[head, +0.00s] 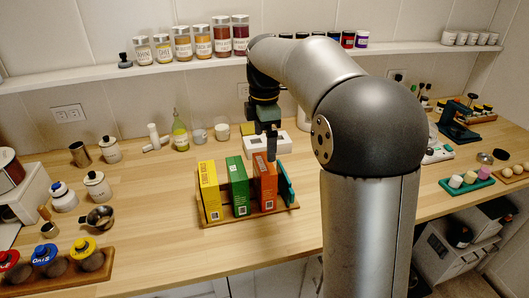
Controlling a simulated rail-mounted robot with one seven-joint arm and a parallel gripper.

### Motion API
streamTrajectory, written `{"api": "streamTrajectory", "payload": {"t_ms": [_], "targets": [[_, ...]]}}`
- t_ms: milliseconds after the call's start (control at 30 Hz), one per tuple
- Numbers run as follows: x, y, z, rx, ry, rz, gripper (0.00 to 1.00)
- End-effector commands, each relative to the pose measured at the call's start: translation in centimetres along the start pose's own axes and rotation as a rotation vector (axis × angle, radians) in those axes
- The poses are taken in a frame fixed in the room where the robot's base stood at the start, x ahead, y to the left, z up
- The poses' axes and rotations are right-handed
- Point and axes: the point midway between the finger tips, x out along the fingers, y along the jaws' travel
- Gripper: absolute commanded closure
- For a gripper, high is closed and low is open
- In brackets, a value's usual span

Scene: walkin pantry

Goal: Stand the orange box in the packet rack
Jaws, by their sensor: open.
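The orange box (264,188) stands in the packet rack between the green box and a teal packet. It looks upright or very slightly tilted. The packet rack (222,221) is a low wooden stand on the counter. It also holds a yellow box (209,190) at its left, a green box (238,186) and the leaning teal packet (286,184) at its right end. My gripper (271,158) points down at the top of the orange box. Its jaws are open; whether a finger touches the box is unclear.
A white device (284,144) sits behind the rack. A green bottle (180,134) and cups stand at the back left. Canisters, a metal pan (99,217) and a jar tray (85,272) are at the left. The counter in front of the rack is clear.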

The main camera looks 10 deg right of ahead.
Motion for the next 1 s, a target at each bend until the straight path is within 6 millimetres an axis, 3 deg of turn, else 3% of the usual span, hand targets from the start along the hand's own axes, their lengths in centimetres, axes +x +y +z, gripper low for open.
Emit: {"api": "streamTrajectory", "payload": {"t_ms": [233,367,467,567,700,800,900,1000], "targets": [[-0.9,-0.2,0.0,0.010,0.000,0.000,0.00],[-0.4,-2.6,-0.3,0.138,-0.004,0.003,0.00],[0.9,-6.6,-0.7,0.366,-0.007,0.009,0.00],[3.2,-12.1,-1.0,0.667,-0.004,0.020,0.00],[7.3,-19.9,-1.2,1.092,0.010,0.029,0.00],[10.1,-24.4,-1.3,1.330,0.023,0.030,0.00],[11.9,-27.2,-1.4,1.485,0.032,0.027,0.00],[12.9,-28.4,-1.4,1.561,0.036,0.026,0.00]]}}
